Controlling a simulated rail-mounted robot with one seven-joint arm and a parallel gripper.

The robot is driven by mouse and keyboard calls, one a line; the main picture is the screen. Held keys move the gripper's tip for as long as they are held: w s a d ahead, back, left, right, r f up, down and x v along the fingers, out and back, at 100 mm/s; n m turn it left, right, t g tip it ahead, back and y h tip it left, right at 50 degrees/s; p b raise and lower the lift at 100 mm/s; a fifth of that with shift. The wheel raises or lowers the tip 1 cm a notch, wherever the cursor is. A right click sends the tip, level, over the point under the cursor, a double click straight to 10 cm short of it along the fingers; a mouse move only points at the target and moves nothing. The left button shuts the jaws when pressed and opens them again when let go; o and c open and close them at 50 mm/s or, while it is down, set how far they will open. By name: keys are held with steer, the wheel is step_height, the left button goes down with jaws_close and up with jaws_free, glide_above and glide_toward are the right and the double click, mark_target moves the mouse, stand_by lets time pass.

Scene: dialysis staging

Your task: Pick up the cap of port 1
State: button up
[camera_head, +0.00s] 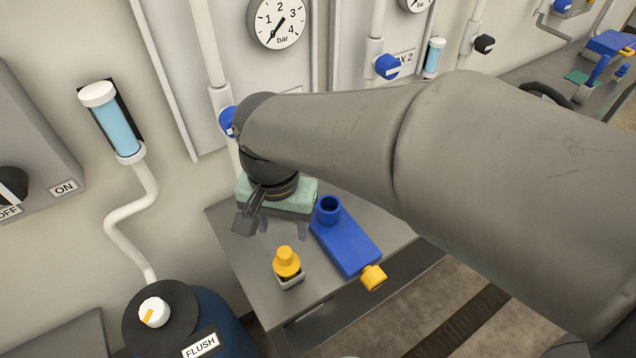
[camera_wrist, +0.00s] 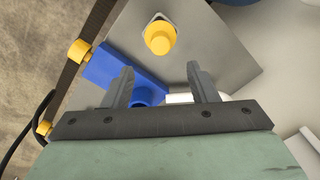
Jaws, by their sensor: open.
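Two yellow caps are on the grey table (camera_head: 240,255). One yellow cap (camera_head: 287,262) sits upright on a small pale square base, and it shows at the top of the wrist view (camera_wrist: 160,38). The other yellow cap (camera_head: 373,277) is at the end of a blue block (camera_head: 345,245) with an upright round socket; it also shows in the wrist view (camera_wrist: 78,52). I see no port number on either. My gripper (camera_wrist: 158,72) is open and empty above the table, apart from both caps. In the head view my gripper (camera_head: 272,225) is behind the upright cap.
A dark blue drum labelled FLUSH (camera_head: 220,325) stands at the front left. A wall pipe with a blue valve knob (camera_head: 227,121) is close behind my gripper. A third yellow piece (camera_wrist: 45,127) shows at the wrist view's left. The table's front left is clear.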

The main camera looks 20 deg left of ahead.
mark_target(285, 252)
step_height(285, 252, down, 3)
steer(key=shift+f, duration=0.2)
steer(key=shift+s+f+p, duration=0.15)
steer(key=shift+f+p, duration=0.1)
steer(key=shift+f, duration=1.1)
steer(key=shift+s+f+p, duration=0.15)
steer(key=shift+f+p, duration=0.1)
steer(key=shift+f, duration=1.1)
steer(key=c, duration=1.1)
